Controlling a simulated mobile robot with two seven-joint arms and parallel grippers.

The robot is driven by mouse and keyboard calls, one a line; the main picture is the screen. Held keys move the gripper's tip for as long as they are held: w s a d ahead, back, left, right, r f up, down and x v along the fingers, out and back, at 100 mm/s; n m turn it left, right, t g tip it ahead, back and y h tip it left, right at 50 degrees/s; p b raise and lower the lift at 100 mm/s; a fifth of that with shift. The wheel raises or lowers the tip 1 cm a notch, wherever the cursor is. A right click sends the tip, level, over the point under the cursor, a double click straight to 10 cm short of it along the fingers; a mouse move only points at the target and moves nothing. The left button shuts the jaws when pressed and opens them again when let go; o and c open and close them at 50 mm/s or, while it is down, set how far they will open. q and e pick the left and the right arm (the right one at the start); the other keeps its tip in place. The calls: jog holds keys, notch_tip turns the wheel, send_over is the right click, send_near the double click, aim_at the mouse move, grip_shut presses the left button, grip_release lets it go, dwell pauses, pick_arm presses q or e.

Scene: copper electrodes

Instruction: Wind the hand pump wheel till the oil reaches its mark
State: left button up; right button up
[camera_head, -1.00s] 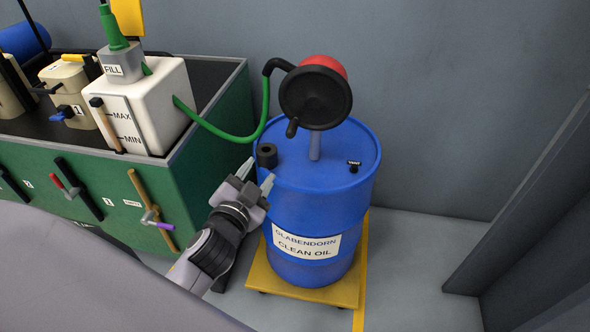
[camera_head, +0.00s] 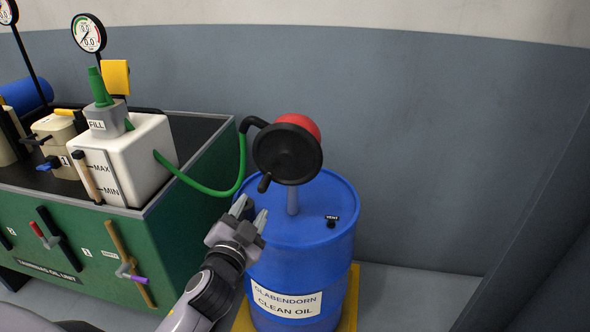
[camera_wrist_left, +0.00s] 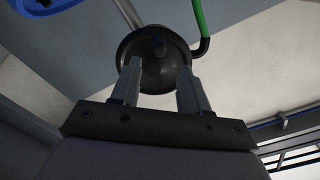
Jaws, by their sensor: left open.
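The black pump wheel (camera_head: 288,154) is on the red hand pump (camera_head: 299,122), on a post above the blue clean-oil drum (camera_head: 307,263). Its crank handle (camera_head: 264,183) points down at its lower left. My left gripper (camera_head: 251,210) is open and empty, below and left of the handle, apart from it in the head view. In the left wrist view the wheel (camera_wrist_left: 154,50) shows beyond the two open fingers (camera_wrist_left: 158,82). The white oil tank (camera_head: 135,160) has a sight gauge (camera_head: 87,176) beside MAX and MIN marks; its level is too small to tell. My right gripper is not seen.
A green hose (camera_head: 205,189) runs from the pump to the white tank on the green oil unit (camera_head: 165,236). A vent cap (camera_head: 332,221) stands on the drum top. The drum stands on a yellow base (camera_head: 352,292). Clear floor lies right of it.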

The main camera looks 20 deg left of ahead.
aim_at(261, 191)
pick_arm(q)
jog(key=x, duration=0.6)
jog(key=shift+w+b, duration=0.2)
jog(key=shift+b, duration=0.1)
jog(key=shift+w, duration=0.25)
jog(key=shift+w+a, duration=0.1)
jog(key=shift+w, duration=0.15)
